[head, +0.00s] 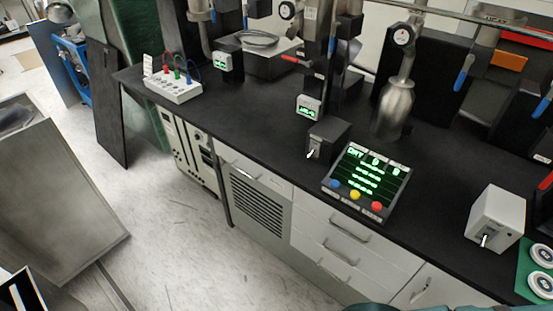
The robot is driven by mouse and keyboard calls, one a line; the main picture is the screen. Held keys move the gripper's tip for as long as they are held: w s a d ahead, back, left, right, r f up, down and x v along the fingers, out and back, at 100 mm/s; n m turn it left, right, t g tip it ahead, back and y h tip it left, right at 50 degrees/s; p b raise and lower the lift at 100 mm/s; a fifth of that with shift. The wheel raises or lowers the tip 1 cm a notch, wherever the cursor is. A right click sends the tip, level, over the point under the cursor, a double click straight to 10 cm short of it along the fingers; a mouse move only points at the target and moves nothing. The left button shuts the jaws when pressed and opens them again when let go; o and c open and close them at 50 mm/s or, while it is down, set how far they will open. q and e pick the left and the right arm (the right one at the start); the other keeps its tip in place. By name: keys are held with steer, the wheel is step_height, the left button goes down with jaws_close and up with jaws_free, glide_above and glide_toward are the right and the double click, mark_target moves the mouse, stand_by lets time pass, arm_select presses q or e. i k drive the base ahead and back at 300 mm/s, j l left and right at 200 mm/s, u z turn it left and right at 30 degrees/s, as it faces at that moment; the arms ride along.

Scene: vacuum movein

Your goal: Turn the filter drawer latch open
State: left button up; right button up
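No part that I can clearly tell as the filter drawer latch shows in the head view. A louvred grey panel (258,207) is set in the bench front under the worktop, with a white panel (250,168) above it. I cannot tell whether either is the filter drawer. White drawers (345,240) with bar handles sit to its right, all shut. A small dark box (328,137) with a silver lever (314,151) stands on the bench, and a white box (496,215) with a lever (484,240) stands at the right. Neither of my grippers shows.
The black bench (270,130) holds a control panel with green display and coloured buttons (367,180), a white box with coloured leads (172,88), and a metal vessel (394,105). A grey slab (60,200) stands at left. The floor (170,225) between is clear.

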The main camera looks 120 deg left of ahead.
mark_target(220, 164)
steer(key=u, duration=4.45)
steer(key=i+j+z, duration=0.3)
steer(key=j+z, duration=0.3)
steer(key=i+j+z, duration=0.25)
steer(key=j, duration=0.15)
steer(key=j+z, duration=0.3)
